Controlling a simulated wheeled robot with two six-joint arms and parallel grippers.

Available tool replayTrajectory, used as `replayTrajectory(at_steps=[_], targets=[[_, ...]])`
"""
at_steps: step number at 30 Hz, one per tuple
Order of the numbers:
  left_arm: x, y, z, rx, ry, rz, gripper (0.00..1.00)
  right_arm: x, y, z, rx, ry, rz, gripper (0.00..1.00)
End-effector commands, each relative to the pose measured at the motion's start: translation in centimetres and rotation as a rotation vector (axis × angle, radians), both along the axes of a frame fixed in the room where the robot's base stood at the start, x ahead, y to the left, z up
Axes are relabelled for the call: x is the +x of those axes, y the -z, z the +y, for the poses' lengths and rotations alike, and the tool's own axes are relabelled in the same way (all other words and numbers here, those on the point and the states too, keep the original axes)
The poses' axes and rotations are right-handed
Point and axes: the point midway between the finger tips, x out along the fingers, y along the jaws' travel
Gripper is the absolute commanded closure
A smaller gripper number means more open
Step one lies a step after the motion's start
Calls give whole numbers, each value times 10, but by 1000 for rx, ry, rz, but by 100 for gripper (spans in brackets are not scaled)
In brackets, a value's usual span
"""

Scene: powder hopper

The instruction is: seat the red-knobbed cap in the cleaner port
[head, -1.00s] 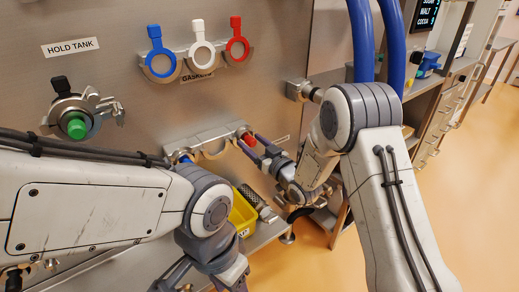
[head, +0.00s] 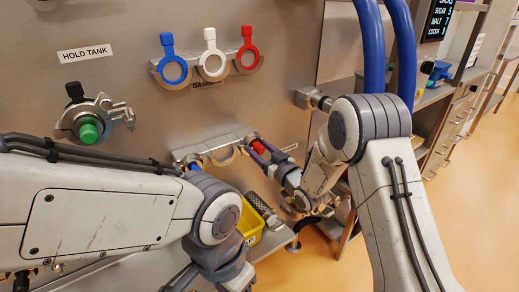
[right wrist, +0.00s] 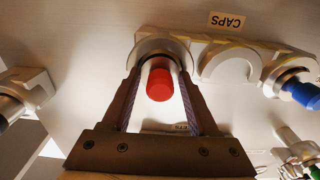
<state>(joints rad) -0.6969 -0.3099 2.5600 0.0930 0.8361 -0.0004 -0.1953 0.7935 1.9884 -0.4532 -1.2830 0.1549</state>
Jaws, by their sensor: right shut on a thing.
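The red-knobbed cap (head: 257,147) sits at the right-hand place of the caps rack (head: 222,147) on the steel wall. In the right wrist view the red knob (right wrist: 160,84) lies between my fingers, in front of a round rack holder. My right gripper (head: 262,152) is shut on this cap; its fingers also show in the right wrist view (right wrist: 161,95). My left arm crosses the lower left, and its fingertips are out of the picture. No port labelled as cleaner can be read. A pipe fitting (head: 313,99) sticks out of the wall right of the rack.
A blue-knobbed cap (right wrist: 302,92) sits at the rack's other end, with an empty middle place between. The hold tank port (head: 92,120) has a green knob and an open-looking clamp. Coloured gaskets (head: 210,55) hang above. A yellow bin (head: 250,222) stands on the shelf below.

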Motion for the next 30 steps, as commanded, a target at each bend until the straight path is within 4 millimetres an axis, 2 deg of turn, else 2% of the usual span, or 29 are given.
replayTrajectory(at_steps=[1, 18, 25, 30], targets=[[0, -4, 0, 0, 0, 0, 45, 1, -7, -1, 2, 2, -5, 100], [0, -29, 0, 0, 0, 0, 45, 0, -47, 0, 2, 0, -4, 100], [0, -29, 0, 0, 0, 0, 45, -4, -49, -3, 2, 1, -4, 100], [0, -26, 0, 0, 0, 0, 45, -20, -49, -15, 2, 2, -4, 100]])
